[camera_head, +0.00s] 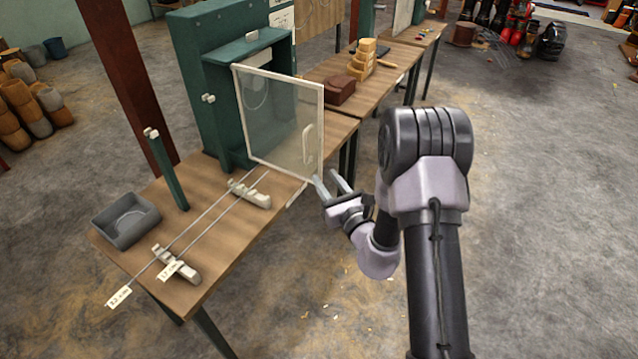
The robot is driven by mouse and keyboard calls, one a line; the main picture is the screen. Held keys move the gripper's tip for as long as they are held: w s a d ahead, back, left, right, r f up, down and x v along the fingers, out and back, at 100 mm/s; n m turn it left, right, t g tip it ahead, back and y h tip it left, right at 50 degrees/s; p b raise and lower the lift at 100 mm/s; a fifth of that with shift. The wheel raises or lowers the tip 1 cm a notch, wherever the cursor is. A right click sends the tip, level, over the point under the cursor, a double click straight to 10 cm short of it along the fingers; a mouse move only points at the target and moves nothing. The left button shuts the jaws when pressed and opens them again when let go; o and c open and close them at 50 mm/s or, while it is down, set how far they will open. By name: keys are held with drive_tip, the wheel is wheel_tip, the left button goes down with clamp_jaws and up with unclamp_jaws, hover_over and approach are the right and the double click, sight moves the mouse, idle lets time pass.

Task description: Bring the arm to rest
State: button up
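My gripper (331,184) is at the right edge of the wooden workbench, just below the lower right corner of a clear door panel. Its two fingers stand apart with nothing seen between them. From this view I cannot tell whether a finger touches the panel's frame. The clear panel (283,125) has a pale frame and a white handle (307,143), and stands swung open from a green cabinet (190,75). My arm is bent, with its elbow raised at the right of the bench.
On the bench (225,255) are a grey tray (125,220), a green post (168,172) and two thin rods on pale blocks (250,192). A second bench behind holds a brown box (340,90) and stacked wooden pieces (367,62).

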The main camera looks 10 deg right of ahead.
drive_tip(key=shift+s+d+f, duration=0.1)
drive_tip(key=shift+d, duration=0.1)
idle(0.3)
